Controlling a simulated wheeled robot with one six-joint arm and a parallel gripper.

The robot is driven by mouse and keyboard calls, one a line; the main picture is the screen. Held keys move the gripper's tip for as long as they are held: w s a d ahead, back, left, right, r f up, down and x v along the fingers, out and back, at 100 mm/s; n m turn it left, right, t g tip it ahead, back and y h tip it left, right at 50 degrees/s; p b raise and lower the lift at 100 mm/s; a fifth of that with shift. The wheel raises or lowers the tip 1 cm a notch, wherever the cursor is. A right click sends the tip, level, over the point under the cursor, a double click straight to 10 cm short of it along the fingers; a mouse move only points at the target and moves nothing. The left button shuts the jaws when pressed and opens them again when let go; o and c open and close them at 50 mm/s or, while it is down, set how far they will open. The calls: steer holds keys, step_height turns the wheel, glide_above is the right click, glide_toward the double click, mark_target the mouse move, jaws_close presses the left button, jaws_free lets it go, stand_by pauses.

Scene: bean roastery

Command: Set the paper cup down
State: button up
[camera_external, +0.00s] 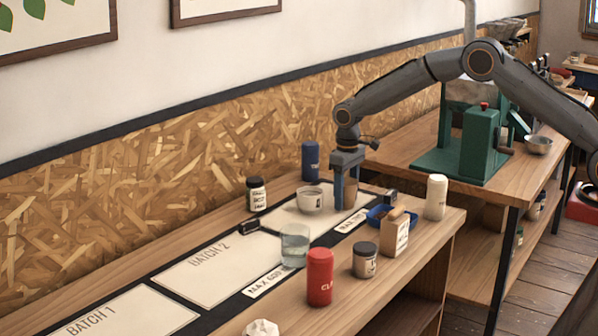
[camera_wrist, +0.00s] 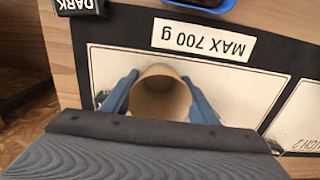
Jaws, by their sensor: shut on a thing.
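The brown paper cup (camera_wrist: 160,95) is between the two blue fingers of my gripper (camera_wrist: 160,100) in the wrist view, with its open rim toward the camera. In the external view my gripper (camera_external: 346,182) points straight down and is shut on the paper cup (camera_external: 350,194), which is partly hidden by a finger. The cup is upright over the white panel (camera_external: 279,222) at the far end of the mat, near the "MAX 700 g" label (camera_wrist: 203,40). I cannot tell whether its base touches the panel.
A glass (camera_external: 295,246), red can (camera_external: 319,277), lidded jar (camera_external: 364,260), tan-topped container (camera_external: 395,236), blue tray (camera_external: 377,217) and cream can (camera_external: 436,197) stand nearby.

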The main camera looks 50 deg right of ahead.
steer(key=o, duration=1)
steer(key=shift+f, duration=0.1)
step_height(320, 180, up, 12)
steer(key=b, duration=0.3)
steer(key=shift+r+b, duration=0.2)
steer(key=shift+b, duration=0.1)
steer(key=shift+c, duration=0.2)
